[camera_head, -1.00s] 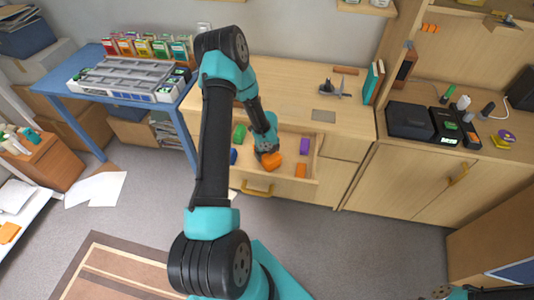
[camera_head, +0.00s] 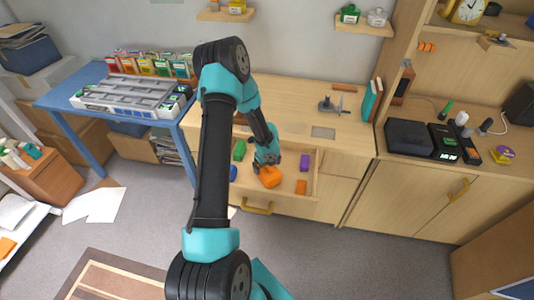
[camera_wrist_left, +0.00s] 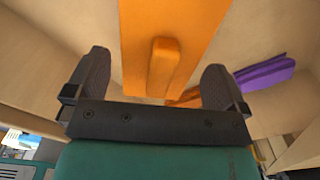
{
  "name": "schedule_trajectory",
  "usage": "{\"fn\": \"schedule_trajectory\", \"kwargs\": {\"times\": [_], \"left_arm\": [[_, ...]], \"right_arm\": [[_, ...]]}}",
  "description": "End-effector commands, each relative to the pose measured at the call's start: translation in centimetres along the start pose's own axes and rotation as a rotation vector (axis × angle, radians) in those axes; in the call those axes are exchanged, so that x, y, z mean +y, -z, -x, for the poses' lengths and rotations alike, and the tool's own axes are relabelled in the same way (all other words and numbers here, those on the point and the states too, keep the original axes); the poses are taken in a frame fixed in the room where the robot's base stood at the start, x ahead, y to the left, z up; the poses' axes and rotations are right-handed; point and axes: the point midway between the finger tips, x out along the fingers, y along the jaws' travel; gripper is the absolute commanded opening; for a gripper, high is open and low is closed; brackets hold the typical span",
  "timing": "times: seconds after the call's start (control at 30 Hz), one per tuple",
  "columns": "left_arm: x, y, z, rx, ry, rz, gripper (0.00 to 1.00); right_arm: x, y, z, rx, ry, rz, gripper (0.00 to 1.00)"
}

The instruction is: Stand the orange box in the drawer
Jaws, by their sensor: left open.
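The orange box (camera_head: 270,178) is inside the open drawer (camera_head: 284,203), near its middle. My left gripper (camera_head: 267,163) is just above and behind it. In the left wrist view my left gripper (camera_wrist_left: 156,80) is open, with its fingers apart. The orange box (camera_wrist_left: 185,30) shows large ahead of and between the fingers, with a smaller raised block on its face. I cannot tell whether a finger touches it. Another orange piece (camera_head: 301,187) lies in the drawer to the right. My right gripper is out of view.
The drawer also holds a purple block (camera_head: 305,162), a green block (camera_head: 239,150) and a blue block (camera_head: 233,173). The purple one shows in the wrist view (camera_wrist_left: 265,72). The drawer walls stand close around. The desk top (camera_head: 300,115) above the drawer is mostly bare.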

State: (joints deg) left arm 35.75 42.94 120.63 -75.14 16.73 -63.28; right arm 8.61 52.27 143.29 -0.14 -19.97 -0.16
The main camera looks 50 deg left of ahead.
Motion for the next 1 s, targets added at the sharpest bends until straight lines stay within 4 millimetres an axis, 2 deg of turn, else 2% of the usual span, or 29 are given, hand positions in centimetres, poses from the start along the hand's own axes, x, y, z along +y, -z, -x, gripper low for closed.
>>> {"fn": "schedule_trajectory", "kwargs": {"times": [0.6,0.77,1.0], "left_arm": [[-0.1,-0.1,8.1,-0.002,0.002,0.001,1.00],[0.0,0.0,8.8,-0.001,0.001,-0.001,1.00],[0.0,0.0,8.8,0.000,0.000,-0.001,1.00]], "right_arm": [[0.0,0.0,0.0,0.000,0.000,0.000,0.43],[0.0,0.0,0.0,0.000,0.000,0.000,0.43],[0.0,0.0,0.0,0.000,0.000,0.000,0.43]]}}
